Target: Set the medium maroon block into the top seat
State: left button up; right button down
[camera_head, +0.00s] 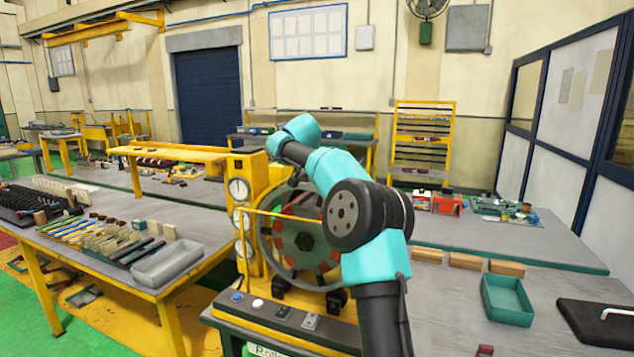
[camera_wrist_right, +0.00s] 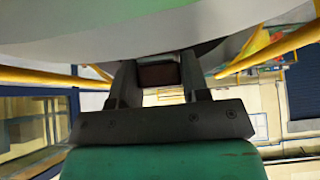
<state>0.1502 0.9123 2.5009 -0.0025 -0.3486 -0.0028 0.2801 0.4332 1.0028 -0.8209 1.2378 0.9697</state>
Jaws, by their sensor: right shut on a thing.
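In the right wrist view, my right gripper (camera_wrist_right: 158,76) is shut on a dark maroon block (camera_wrist_right: 158,75), held between its two fingers. The block is just below a large curved grey surface (camera_wrist_right: 120,45); I cannot tell if they touch. In the head view, my teal and black right arm reaches up and over to the upright round stator (camera_head: 272,262), which has reddish blocks around a dark hub. The right gripper's fingertips are hard to make out there, and the top seat is not clear. My left gripper is not in view.
A yellow gauge stand (camera_head: 240,190) is beside the stator. The left table holds a grey tray (camera_head: 167,263) and rows of small parts. On the right table are a green tray (camera_head: 507,300), wooden blocks (camera_head: 466,261) and a small red block (camera_head: 485,350).

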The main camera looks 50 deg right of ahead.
jog(key=shift+f, duration=0.15)
jog(key=shift+f, duration=1.15)
jog(key=shift+f, duration=0.3)
dwell(0.3)
jog(key=c, duration=0.5)
grip_release()
jog(key=shift+f, duration=0.1)
jog(key=v, duration=1.7)
jog(key=shift+s+a, duration=0.1)
jog(key=shift+a, duration=0.05)
